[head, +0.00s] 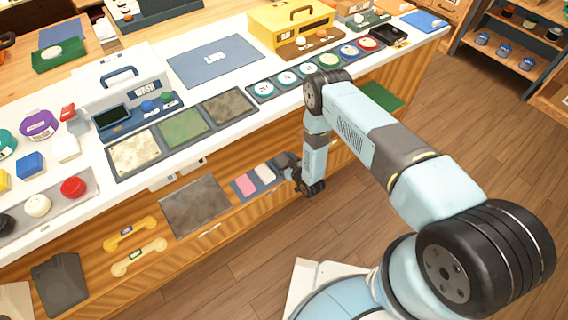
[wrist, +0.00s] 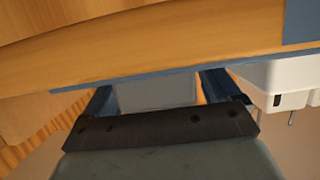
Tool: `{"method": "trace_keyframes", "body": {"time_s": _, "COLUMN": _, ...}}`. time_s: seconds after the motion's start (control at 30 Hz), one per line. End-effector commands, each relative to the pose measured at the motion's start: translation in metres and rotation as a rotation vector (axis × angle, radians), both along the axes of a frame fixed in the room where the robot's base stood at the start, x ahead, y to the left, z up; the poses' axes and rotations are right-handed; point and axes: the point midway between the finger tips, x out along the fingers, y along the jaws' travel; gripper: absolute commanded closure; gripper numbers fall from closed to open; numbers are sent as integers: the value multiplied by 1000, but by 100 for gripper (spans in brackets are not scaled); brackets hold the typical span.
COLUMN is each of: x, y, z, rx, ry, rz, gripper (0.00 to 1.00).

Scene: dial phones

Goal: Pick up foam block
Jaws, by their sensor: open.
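Two small blocks lie on a dark blue tray (head: 278,181) on the low wooden shelf under the white counter: a pink block (head: 244,186) and a pale grey-white block (head: 265,173). I cannot tell which is the foam block. My gripper (head: 284,165) is at the right end of this tray, just right of the pale block, low against the counter front. In the wrist view my gripper (wrist: 158,92) is open, its two dark blue fingers apart. A pale grey surface shows between them; I cannot tell what it is or whether they touch it.
A wooden board edge with a blue strip (wrist: 150,75) crosses close ahead in the wrist view. A white body (wrist: 285,82) is right of the fingers. A grey slab (head: 195,206) and yellow handles (head: 131,233) lie left. The floor (head: 480,130) is clear at right.

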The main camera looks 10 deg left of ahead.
Motion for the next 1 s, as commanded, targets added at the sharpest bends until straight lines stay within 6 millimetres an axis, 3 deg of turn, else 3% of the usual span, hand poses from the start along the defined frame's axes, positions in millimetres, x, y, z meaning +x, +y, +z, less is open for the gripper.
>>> {"method": "trace_keyframes", "body": {"time_s": 0.07, "x": 0, "y": 0, "z": 0, "rx": 0, "ry": 0, "rz": 0, "gripper": 13}}
{"method": "trace_keyframes", "body": {"time_s": 0.6, "x": 0, "y": 1, "z": 0, "rx": 0, "ry": -1, "rz": 1, "gripper": 64}}
{"method": "trace_keyframes", "body": {"time_s": 1.0, "x": 0, "y": 1, "z": 9, "rx": 0, "ry": -1, "rz": 1, "gripper": 66}}
